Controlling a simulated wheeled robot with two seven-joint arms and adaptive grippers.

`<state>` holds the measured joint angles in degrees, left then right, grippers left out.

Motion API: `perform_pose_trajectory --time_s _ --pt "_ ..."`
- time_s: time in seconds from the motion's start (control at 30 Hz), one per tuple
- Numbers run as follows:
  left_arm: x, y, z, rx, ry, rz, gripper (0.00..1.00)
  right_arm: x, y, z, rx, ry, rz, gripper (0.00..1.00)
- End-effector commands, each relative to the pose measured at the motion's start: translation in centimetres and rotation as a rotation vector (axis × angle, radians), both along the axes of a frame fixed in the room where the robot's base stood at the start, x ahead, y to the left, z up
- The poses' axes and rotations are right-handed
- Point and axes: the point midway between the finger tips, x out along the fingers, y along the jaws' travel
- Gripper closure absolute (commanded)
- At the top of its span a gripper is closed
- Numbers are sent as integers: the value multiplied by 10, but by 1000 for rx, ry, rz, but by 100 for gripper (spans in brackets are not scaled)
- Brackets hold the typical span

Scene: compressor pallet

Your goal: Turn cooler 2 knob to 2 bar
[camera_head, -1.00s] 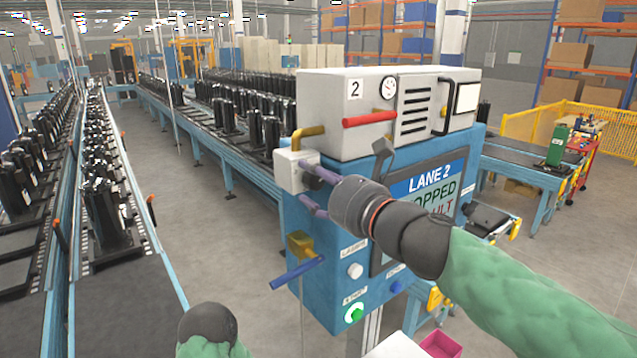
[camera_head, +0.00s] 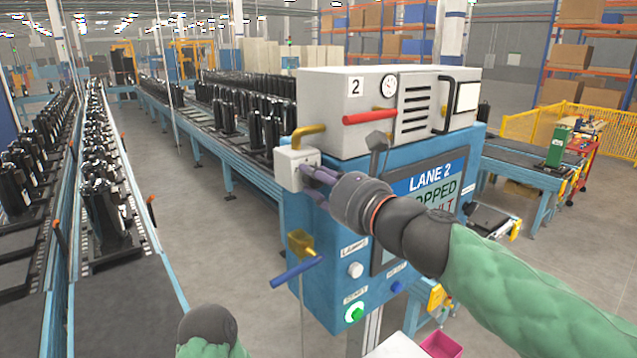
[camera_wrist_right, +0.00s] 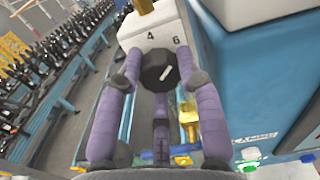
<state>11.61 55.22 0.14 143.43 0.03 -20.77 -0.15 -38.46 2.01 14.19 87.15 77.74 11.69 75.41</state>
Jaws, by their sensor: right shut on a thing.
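The cooler 2 unit (camera_head: 420,98) is a white box with a "2" label and a round gauge (camera_head: 390,86), on top of a blue cabinet. A small white regulator block (camera_head: 291,160) is on the cabinet's left side under a brass pipe. In the right wrist view its face shows the numbers 4 and 6, and a black knob (camera_wrist_right: 158,73) with a white mark. My right gripper (camera_head: 313,180) is at the block; in the wrist view its purple fingers are shut on the knob from both sides. My left arm shows at the bottom edge; its gripper is out of view.
A red handle (camera_head: 370,117) sticks out above the block. A brass valve with a blue lever (camera_head: 297,270) is below it. White, green (camera_head: 354,314) and blue buttons are on the cabinet front, beside a screen reading LANE 2. Conveyors with black units run on the left.

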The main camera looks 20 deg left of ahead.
Motion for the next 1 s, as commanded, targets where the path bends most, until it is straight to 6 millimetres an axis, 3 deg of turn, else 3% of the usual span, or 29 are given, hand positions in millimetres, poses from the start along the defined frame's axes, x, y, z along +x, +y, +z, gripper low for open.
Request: perform_pose_trajectory --time_s 0.03,1.0 --pt "0 0 -3 0 0 0 100 1 2 -7 -30 -26 1 96" --pt "0 0 -40 0 0 0 100 3 1 -8 -599 -750 5 96"
